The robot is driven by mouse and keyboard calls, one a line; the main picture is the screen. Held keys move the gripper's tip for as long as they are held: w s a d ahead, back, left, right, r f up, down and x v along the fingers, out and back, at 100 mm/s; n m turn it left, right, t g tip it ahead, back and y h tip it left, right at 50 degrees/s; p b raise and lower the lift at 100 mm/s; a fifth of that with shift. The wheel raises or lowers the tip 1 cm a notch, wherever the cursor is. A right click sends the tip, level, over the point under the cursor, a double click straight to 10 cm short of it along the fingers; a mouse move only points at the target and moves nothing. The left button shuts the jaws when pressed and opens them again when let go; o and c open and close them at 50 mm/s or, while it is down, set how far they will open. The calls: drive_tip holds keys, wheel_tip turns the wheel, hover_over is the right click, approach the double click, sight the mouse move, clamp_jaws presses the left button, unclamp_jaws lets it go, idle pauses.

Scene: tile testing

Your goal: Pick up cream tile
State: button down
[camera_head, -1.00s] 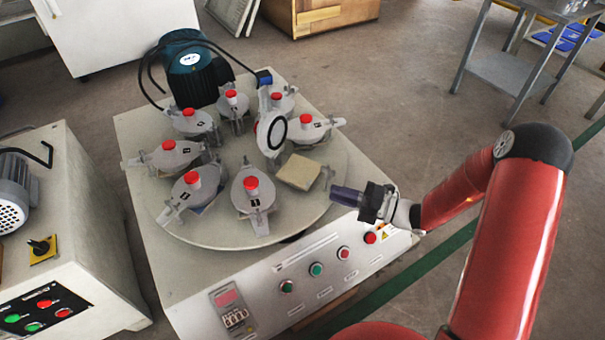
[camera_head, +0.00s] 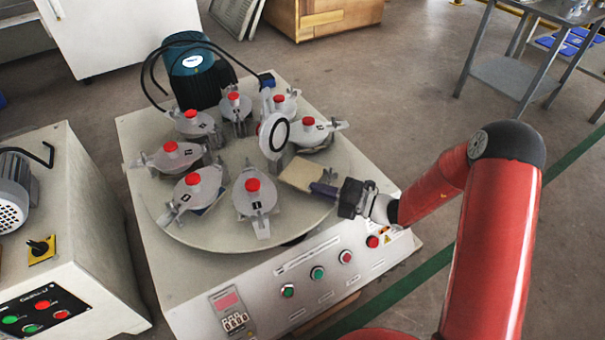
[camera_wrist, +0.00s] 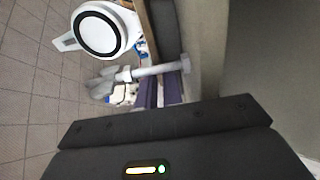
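The cream tile (camera_head: 303,173) is in the head view at the right side of the round turntable (camera_head: 218,228), in front of the raised ring-faced clamp lid (camera_head: 274,134). My gripper (camera_head: 321,189) is at the tile's near right edge, its dark purple fingers overlapping that edge. I cannot tell whether the tile lies flat on the turntable or is a little raised. In the wrist view, the purple fingers (camera_wrist: 160,92) show as two narrow strips close together. A broad greyish surface fills the right there; I cannot tell whether it is the tile.
Several grey clamps with red knobs stand around the turntable, one (camera_head: 252,196) left of the tile. A dark teal motor (camera_head: 194,70) stands behind. The control panel (camera_head: 318,272) with buttons runs along the front. A second machine (camera_head: 85,215) is at left.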

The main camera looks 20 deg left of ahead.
drive_tip(key=shift+r, duration=0.1)
wheel_tip(320, 180, up, 20)
drive_tip(key=p, duration=0.4)
drive_tip(key=shift+p, duration=0.3)
drive_tip(key=c, duration=2.1)
unclamp_jaws()
clamp_jaws()
